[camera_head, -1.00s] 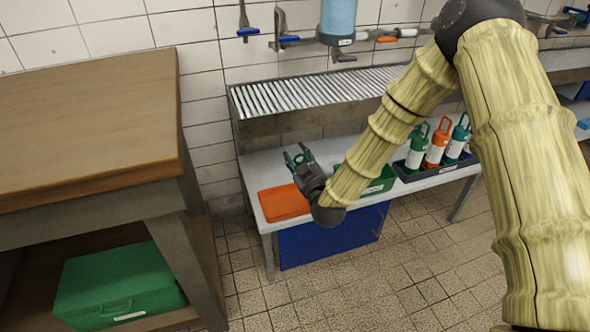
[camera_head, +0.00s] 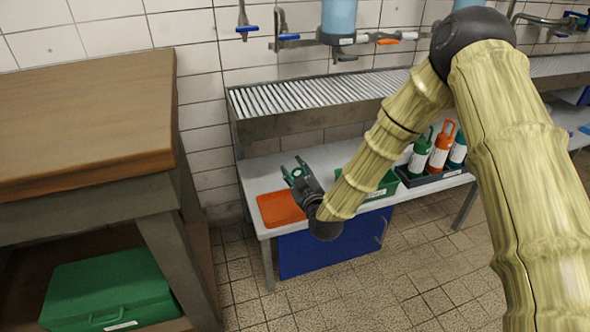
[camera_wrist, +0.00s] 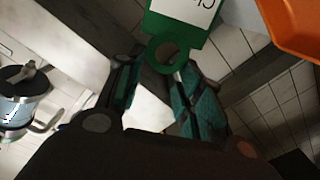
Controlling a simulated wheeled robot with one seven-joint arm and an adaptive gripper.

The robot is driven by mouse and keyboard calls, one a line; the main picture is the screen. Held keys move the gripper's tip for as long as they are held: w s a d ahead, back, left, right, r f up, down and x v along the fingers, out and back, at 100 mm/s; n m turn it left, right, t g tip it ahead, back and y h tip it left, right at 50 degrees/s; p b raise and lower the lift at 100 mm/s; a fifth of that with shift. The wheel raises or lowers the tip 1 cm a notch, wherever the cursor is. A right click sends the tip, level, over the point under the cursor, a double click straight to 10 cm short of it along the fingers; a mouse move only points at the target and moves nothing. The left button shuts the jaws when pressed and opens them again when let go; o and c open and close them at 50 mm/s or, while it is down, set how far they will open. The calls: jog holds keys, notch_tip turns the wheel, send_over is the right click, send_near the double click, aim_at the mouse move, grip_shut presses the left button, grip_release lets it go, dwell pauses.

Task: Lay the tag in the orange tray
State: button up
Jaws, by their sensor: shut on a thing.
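My gripper (camera_head: 294,170) is above the bench, just behind and to the right of the orange tray (camera_head: 281,210). In the wrist view my gripper (camera_wrist: 161,76) is shut on a green tag (camera_wrist: 175,25) with a white label and a round hole near the jaws. The tag extends outward past the fingertips. In the head view the tag is too small to make out clearly. The orange tray also shows at the upper right of the wrist view (camera_wrist: 296,27), apart from the tag. The tray looks empty in the head view.
A green box (camera_head: 378,190) and a dark crate (camera_head: 432,180) of bottles stand to the right on the bench, partly behind my arm. A slatted shelf (camera_head: 310,95) runs above. A wooden table (camera_head: 90,110) stands at the left. A blue cabinet (camera_head: 325,253) is below.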

notch_tip(320, 180, down, 6)
jog(key=b, duration=0.4)
jog(key=shift+f, duration=0.1)
jog(key=o, duration=0.9)
jog(key=shift+o, duration=0.2)
